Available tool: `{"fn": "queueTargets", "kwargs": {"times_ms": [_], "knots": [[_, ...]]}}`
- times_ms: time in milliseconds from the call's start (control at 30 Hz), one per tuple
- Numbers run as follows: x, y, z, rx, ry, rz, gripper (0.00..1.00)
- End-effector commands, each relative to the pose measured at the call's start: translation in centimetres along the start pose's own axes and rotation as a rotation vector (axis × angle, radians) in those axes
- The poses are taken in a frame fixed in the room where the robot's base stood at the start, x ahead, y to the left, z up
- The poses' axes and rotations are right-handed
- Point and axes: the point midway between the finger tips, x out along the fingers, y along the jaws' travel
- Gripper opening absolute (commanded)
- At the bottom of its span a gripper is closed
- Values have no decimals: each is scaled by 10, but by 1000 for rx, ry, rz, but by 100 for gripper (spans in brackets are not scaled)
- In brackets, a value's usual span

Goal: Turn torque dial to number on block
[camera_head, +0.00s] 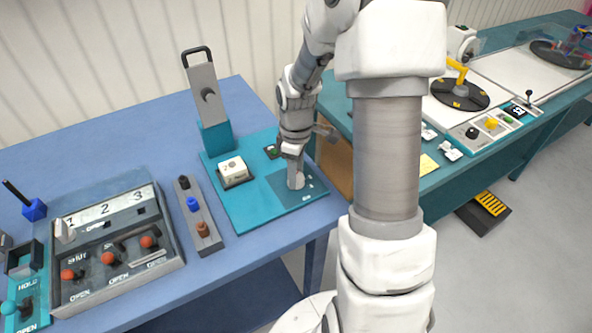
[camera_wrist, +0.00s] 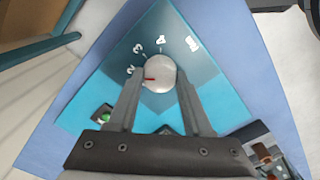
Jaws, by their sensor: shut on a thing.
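The torque dial (camera_wrist: 160,70) is a pale round knob with a red mark on its left side, on a dark square of a teal plate (camera_head: 238,205). White numbers 2, 3 and 4 curve around it; the red mark points left, close to the 2. My gripper (camera_wrist: 158,84) is shut on the dial, one finger on each side. In the head view the dial (camera_head: 298,181) is partly hidden by my gripper (camera_head: 294,178). A cream block (camera_head: 233,169) sits in a dark holder left of it; its marking is too small to read surely.
A tall grey lever post (camera_head: 204,88) stands behind the block. A small green button (camera_wrist: 103,118) lies near the dial. A switch strip (camera_head: 197,215) and a numbered panel (camera_head: 115,250) are to the left. Another bench with reels stands at right.

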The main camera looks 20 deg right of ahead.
Motion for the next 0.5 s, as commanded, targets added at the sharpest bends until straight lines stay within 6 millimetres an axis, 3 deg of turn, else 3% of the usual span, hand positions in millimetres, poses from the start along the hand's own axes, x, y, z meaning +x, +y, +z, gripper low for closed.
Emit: {"fn": "queueTargets", "kwargs": {"times_ms": [500], "knots": [[-1, 1, 0, -56, 1, 2, 0]]}}
